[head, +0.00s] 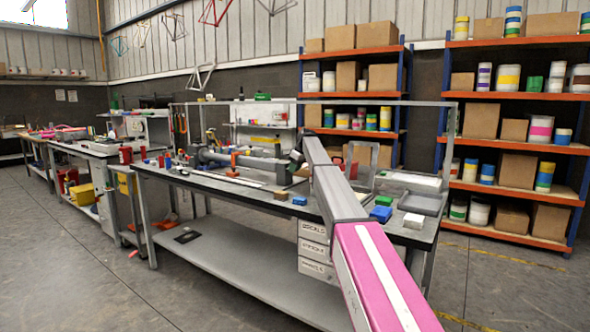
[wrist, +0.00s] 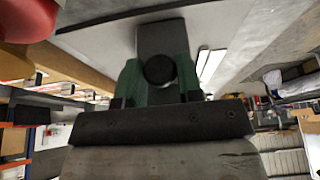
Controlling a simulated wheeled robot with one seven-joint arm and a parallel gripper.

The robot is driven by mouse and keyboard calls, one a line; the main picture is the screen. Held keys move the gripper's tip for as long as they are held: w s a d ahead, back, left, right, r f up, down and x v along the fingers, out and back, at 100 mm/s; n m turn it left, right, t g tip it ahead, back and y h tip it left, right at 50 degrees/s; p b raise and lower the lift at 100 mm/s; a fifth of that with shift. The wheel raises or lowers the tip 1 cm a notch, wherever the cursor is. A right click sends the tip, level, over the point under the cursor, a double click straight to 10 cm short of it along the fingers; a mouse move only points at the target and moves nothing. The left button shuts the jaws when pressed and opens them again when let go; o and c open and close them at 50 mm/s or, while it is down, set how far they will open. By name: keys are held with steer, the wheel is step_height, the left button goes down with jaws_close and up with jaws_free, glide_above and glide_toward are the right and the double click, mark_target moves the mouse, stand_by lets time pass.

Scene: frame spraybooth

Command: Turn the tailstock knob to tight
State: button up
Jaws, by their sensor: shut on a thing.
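In the wrist view my gripper (wrist: 159,75) has its two green fingers on either side of a dark round knob (wrist: 159,70). They are shut on it, and a dark grey block shows behind it. I take this to be the tailstock knob; no mark showing tight or loose can be read. In the head view my gripper (head: 296,158) is small at the far end of my arm, over the workbench. It is beside the right end of a grey tubular fixture (head: 245,161) lying along the bench. My arm hides part of that end, and I cannot make out the knob there.
The workbench (head: 260,196) has a clear metal frame above it. Shelves (head: 515,97) of boxes and tins stand behind. The floor in front is free.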

steer(key=g+y, duration=0.2)
steer(key=g, duration=0.1)
steer(key=shift+w+d+m+y, duration=0.2)
steer(key=shift+w+m+y, duration=0.1)
steer(key=shift+w+m, duration=0.1)
steer(key=shift+m+g+y, duration=0.3)
steer(key=shift+g+y, duration=0.7)
steer(key=shift+g, duration=0.2)
steer(key=o, duration=0.9)
steer(key=shift+s+f, duration=0.1)
steer(key=shift+d, duration=0.1)
steer(key=v, duration=1)
steer(key=shift+w+d+r, duration=0.2)
steer(key=shift+w+d, duration=0.05)
